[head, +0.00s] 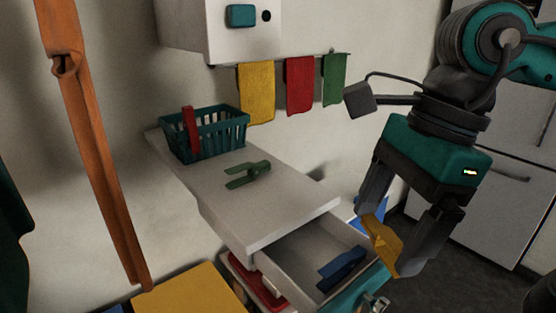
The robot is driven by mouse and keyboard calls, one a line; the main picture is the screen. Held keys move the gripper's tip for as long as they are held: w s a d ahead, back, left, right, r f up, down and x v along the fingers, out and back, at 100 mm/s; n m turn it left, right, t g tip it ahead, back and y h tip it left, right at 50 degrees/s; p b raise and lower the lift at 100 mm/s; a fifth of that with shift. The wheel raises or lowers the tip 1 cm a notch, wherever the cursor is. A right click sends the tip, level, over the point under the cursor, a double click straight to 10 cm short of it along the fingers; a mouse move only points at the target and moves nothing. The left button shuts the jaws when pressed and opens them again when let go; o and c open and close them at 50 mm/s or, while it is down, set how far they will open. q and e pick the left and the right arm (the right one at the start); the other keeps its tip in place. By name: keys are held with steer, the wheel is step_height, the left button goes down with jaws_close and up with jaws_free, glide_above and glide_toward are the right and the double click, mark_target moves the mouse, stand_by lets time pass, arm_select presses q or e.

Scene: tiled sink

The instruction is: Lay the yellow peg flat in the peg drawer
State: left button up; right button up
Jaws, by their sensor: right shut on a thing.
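My right gripper (392,238) is shut on the yellow peg (379,236) and holds it above the drawer's right edge, tilted, its lower end pointing down. The fingers partly cover the peg. The peg drawer (290,255) stands pulled out below the counter top, with a blue peg (342,268) lying inside toward its front right. A green peg (248,174) lies on the counter top. A red peg (190,128) stands upright at the teal basket. My left gripper is not in view.
The teal basket (222,133) stands at the counter's back left. The white counter top (262,208) is otherwise bare. Yellow, red and green cloths hang from a wall rail (290,62). A red item (257,284) sits left of the drawer, and a yellow flat-topped object (195,290) is at bottom left.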

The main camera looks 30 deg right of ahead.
steer(key=w+p, duration=0.2)
steer(key=p, duration=0.1)
steer(key=w+p, duration=0.1)
steer(key=p, duration=0.1)
steer(key=shift+w+a+r, duration=0.15)
steer(key=shift+a+r, duration=0.05)
steer(key=shift+r, duration=0.1)
steer(key=w+p, duration=0.1)
steer(key=w, duration=0.1)
steer(key=w+p, duration=0.1)
steer(key=w, duration=0.2)
steer(key=w+p, duration=0.1)
steer(key=w, duration=0.2)
steer(key=shift+a+f, duration=0.2)
steer(key=shift+a, duration=0.1)
steer(key=w+p, duration=0.1)
steer(key=w, duration=0.3)
steer(key=shift+w+a+p, duration=0.15)
steer(key=shift+w+p, duration=0.05)
steer(key=shift+p, duration=0.1)
steer(key=shift+w, duration=0.2)
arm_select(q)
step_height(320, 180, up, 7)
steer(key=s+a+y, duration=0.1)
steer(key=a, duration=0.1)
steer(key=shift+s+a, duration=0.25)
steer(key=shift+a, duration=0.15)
arm_select(e)
steer(key=shift+s+f, duration=0.1)
steer(key=shift+f, duration=0.05)
